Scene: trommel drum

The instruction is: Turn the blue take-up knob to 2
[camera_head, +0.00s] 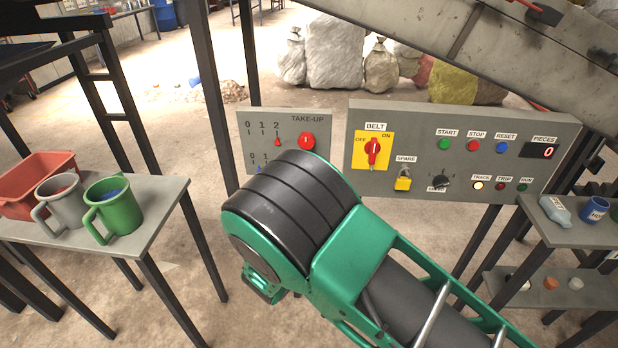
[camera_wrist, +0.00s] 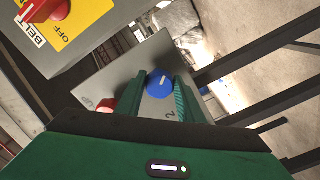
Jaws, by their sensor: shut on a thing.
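The blue take-up knob (camera_wrist: 160,82) shows in the wrist view with a white line on its face. My gripper (camera_wrist: 162,92) is shut on it, a green finger on each side. In the head view my arm hides the knob and the fingertips. The grey take-up panel (camera_head: 285,120) carries two scales. A printed 2 (camera_wrist: 170,115) shows beside the right finger in the wrist view.
A red knob (camera_head: 307,140) sits on the same panel, and its red pointer (camera_head: 277,142) is under the upper 2. The belt control panel (camera_head: 415,120) stands to the right. A table (camera_head: 160,215) with mugs is at left, a shelf (camera_head: 575,235) at right.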

